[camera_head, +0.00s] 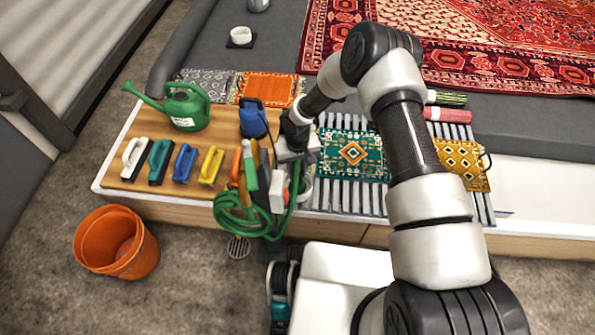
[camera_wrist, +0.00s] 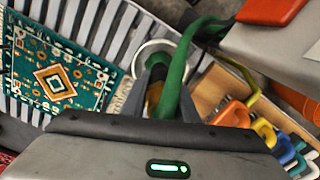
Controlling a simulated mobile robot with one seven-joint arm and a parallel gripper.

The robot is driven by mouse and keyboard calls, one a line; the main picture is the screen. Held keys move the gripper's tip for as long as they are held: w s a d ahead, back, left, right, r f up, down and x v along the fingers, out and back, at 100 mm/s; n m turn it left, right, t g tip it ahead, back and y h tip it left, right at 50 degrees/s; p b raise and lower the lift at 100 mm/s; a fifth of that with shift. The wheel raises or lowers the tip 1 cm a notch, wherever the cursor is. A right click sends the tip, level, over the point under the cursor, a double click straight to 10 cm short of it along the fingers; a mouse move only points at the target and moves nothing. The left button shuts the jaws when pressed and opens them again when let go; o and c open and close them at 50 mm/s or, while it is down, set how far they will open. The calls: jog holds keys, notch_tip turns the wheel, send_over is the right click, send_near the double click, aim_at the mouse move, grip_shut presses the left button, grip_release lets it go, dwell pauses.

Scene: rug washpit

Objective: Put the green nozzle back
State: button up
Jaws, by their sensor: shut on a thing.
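The green nozzle (camera_wrist: 176,78), joined to a green hose, stands between my gripper's (camera_wrist: 160,92) fingers in the wrist view. My gripper is shut on it. A yellow and dark part shows beside the green, between the fingers. A pale round ring (camera_wrist: 153,50) lies just beyond the fingertips; I cannot tell whether the nozzle touches it. In the head view my gripper (camera_head: 296,160) is low over the bench's front part, and a thin green piece of the nozzle or hose (camera_head: 294,185) shows below it. The nozzle's tip is hidden.
The coiled green hose (camera_head: 233,222) hangs at the bench front. Coloured brushes (camera_head: 186,160), a green watering can (camera_head: 186,107) and a blue container (camera_head: 252,118) stand left. A teal rug sample (camera_head: 352,155) lies on slats to the right. An orange bucket (camera_head: 117,243) stands on the floor.

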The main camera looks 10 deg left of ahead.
jog(key=shift+f, duration=0.2)
jog(key=o, duration=1.1)
jog(key=shift+r, duration=0.1)
